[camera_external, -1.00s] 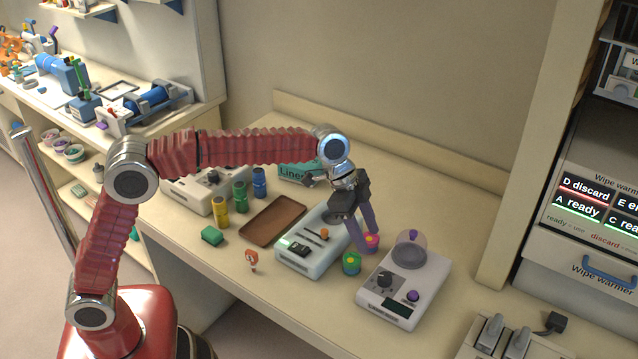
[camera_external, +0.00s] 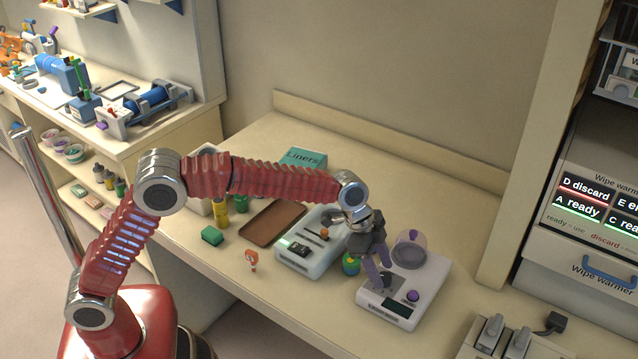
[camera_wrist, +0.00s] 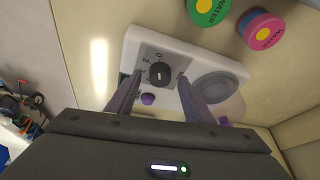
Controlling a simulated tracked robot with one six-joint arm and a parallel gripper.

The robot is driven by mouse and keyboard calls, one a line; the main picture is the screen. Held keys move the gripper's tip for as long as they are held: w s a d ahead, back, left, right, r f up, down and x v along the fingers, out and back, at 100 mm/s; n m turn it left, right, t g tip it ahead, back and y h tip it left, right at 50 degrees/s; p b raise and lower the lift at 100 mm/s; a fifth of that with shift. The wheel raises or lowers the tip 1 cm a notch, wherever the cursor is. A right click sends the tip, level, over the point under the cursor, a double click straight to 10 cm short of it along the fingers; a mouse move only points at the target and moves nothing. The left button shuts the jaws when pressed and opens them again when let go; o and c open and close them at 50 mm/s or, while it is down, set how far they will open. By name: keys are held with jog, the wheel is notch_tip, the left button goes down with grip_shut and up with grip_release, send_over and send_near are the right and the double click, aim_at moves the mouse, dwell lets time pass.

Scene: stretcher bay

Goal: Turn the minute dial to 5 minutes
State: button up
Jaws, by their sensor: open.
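The minute dial (camera_wrist: 159,74) is a dark round knob with a short white mark, on a grey plate with digits such as 0 and 2. It sits on a white appliance (camera_external: 425,293) with a dark display and a purple knob (camera_external: 413,296). My gripper (camera_wrist: 159,76) is open, with one purple finger on each side of the dial. Whether the fingers touch the dial cannot be told. In the external view my gripper (camera_external: 381,286) points down over the appliance and partly hides the dial.
A clear round cover (camera_external: 409,249) stands at the back of the appliance. A green-and-yellow pot (camera_external: 351,265) is close on the left; a pink one (camera_wrist: 262,30) shows in the wrist view. A second white device (camera_external: 306,256) and a brown tray (camera_external: 272,222) lie further left.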

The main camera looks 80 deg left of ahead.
jog(key=shift+x, duration=0.75)
jog(key=shift+c, duration=0.2)
jog(key=c, duration=1)
